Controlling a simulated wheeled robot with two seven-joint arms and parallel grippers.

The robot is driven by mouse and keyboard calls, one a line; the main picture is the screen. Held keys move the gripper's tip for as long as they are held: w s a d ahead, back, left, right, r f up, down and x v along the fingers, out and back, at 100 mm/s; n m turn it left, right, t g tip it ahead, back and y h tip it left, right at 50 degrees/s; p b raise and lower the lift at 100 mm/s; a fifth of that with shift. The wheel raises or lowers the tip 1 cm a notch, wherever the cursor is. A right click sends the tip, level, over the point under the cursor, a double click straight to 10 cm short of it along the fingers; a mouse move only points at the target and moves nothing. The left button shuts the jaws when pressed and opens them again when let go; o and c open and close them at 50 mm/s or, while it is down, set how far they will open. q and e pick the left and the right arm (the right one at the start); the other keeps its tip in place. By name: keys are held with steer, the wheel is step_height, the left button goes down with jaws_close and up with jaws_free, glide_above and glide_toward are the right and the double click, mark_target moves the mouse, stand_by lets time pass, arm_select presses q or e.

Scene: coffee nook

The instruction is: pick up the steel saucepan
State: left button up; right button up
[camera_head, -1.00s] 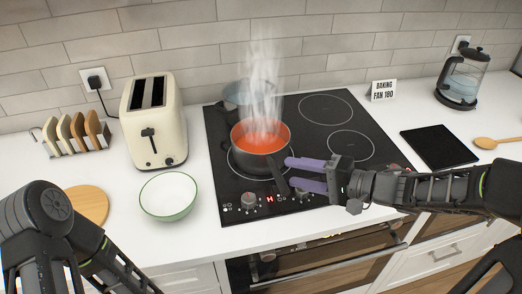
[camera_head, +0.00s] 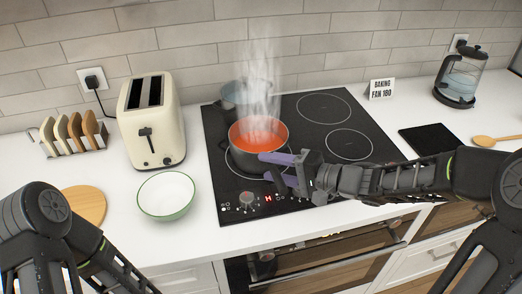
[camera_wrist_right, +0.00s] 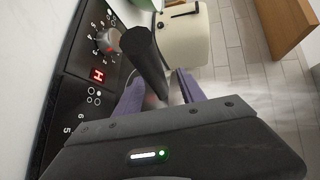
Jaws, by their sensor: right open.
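A dark grey saucepan (camera_head: 243,158) full of red, steaming liquid stands on the front left of the black hob (camera_head: 305,165). A second, grey-blue pot (camera_head: 233,94) stands behind it, partly veiled by steam; I cannot tell for sure which is the steel one. My right gripper (camera_head: 268,167) is open at the front pan's right side, its purple fingers reaching in from the right. In the right wrist view, the dark handle (camera_wrist_right: 145,55) shows between and beyond the open fingers (camera_wrist_right: 158,96). The fingers hide most of the handle in the head view. My left gripper is out of view.
A cream toaster (camera_head: 151,130), a toast rack (camera_head: 75,137) and a green-rimmed white bowl (camera_head: 165,196) stand left of the hob. A round wooden board (camera_head: 87,203) lies near my left arm. A black tablet (camera_head: 430,140) and a wooden spoon (camera_head: 486,141) lie at right.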

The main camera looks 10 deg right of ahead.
stand_by(0.5)
jaws_close()
stand_by(0.3)
stand_by(0.9)
steer(key=shift+r, duration=0.15)
